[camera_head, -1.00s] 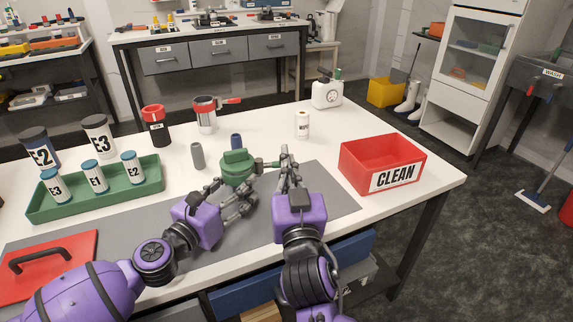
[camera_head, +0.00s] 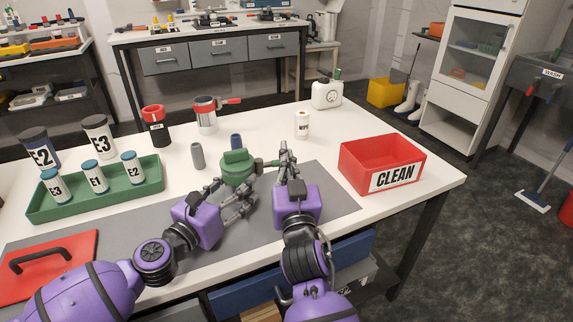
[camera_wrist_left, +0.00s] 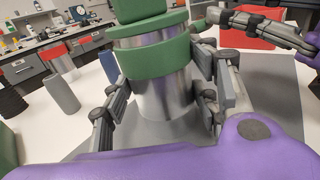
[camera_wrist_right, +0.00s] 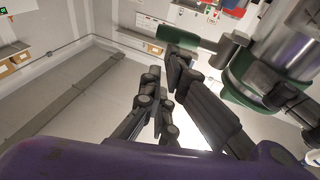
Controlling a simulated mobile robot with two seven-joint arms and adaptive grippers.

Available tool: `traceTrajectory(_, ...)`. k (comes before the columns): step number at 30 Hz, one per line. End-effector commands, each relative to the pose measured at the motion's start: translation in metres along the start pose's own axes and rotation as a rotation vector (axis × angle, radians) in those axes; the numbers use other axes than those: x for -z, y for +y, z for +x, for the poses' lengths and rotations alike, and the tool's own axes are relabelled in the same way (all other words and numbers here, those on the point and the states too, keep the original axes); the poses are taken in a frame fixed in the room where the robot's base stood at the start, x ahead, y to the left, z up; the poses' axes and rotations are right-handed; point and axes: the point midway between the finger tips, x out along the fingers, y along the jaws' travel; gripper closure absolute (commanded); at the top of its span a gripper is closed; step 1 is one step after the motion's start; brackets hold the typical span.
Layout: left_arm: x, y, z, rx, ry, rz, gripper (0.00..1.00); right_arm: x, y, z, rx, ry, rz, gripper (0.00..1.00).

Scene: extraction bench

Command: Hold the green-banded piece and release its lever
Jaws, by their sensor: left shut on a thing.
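The green-banded piece (camera_head: 237,168) stands upright on the grey mat, with a green top and a metal body. Its lever (camera_head: 268,163) sticks out to the right and ends in green. My left gripper (camera_head: 228,198) is shut on the piece; in the left wrist view its fingers lie on both sides of the metal body (camera_wrist_left: 165,92), below the green band. My right gripper (camera_head: 284,150) is at the lever's outer end, its fingers close together with nothing seen between them. In the right wrist view the lever (camera_wrist_right: 185,38) lies just beyond the fingertips; contact is unclear.
A red CLEAN bin (camera_head: 385,152) stands to the right. A green tray (camera_head: 100,202) of labelled bottles is at left, and a red-banded piece (camera_head: 205,118) is behind. A grey cylinder (camera_head: 197,155) and blue cylinder (camera_head: 236,141) stand close behind the held piece.

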Motion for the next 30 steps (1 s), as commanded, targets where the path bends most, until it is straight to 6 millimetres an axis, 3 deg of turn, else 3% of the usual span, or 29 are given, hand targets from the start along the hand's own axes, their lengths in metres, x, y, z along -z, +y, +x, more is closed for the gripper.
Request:
traceTrajectory(1,-0.001,-0.001,0.000,0.002,-0.001,-0.002,0.82,-0.009,0.003,-0.001,-0.006,-0.018,-0.004,1.00)
traceTrajectory(8,-0.001,-0.001,0.000,0.003,-0.002,-0.004,0.82,-0.012,0.004,-0.002,-0.008,-0.025,-0.006,1.00)
traceTrajectory(14,-0.001,-0.001,0.000,0.002,-0.002,-0.005,0.82,0.001,0.006,-0.014,-0.008,-0.021,-0.006,1.00)
traceTrajectory(18,-0.001,-0.001,0.000,0.002,-0.002,-0.004,0.82,0.028,0.007,-0.032,-0.003,-0.006,-0.003,1.00)
traceTrajectory(24,-0.001,-0.001,0.000,0.002,-0.001,-0.003,0.82,0.026,0.013,-0.081,-0.004,-0.007,-0.001,1.00)
traceTrajectory(30,-0.001,-0.001,0.000,0.001,-0.001,-0.002,0.82,0.028,0.016,-0.114,-0.002,-0.005,0.000,1.00)
